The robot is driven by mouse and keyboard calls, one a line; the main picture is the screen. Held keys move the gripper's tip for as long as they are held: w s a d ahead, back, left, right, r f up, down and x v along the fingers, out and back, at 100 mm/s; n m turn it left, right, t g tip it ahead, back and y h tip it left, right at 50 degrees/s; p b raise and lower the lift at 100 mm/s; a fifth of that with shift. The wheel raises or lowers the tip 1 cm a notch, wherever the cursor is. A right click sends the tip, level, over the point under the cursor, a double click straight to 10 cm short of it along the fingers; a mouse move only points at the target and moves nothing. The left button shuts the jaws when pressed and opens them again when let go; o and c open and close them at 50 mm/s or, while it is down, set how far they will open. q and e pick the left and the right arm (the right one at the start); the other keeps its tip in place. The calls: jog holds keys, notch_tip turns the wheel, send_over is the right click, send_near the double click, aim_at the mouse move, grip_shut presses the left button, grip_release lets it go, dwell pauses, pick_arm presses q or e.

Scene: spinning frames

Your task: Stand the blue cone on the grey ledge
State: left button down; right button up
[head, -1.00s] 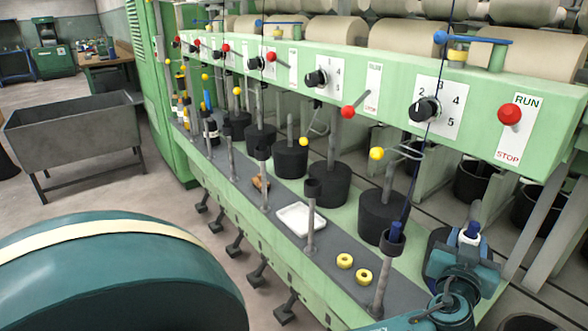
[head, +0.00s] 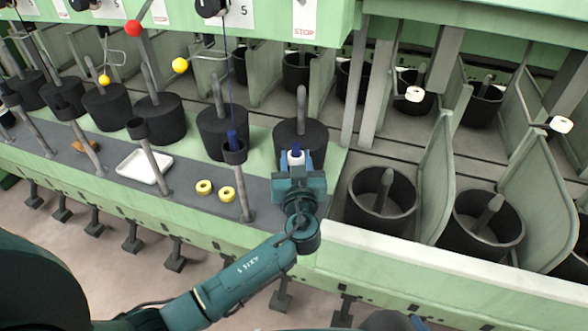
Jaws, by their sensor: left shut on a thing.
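The grey ledge (head: 185,174) runs along the front of the green machine, from the left to near my left gripper. My left gripper (head: 296,160) is over the ledge's right end, in front of a black drum. It is shut on a small blue thing, seemingly the blue cone (head: 296,147); only a blue tip shows above a white part, and the gripper hides the rest. I cannot tell whether it touches the ledge. My right gripper is not in view.
Two yellow rings (head: 204,187), a white tray (head: 144,167) and a brown item (head: 85,146) lie on the ledge. A grey post (head: 245,195) with a cup holding a blue piece (head: 232,140) stands left of my gripper. Black cans (head: 381,200) are at right.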

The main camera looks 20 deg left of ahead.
pick_arm(q)
jog(key=shift+f, duration=1.45)
jog(key=shift+f+b, duration=0.25)
jog(key=shift+b, duration=0.15)
jog(key=c, duration=0.9)
grip_release()
jog(key=shift+r, duration=0.15)
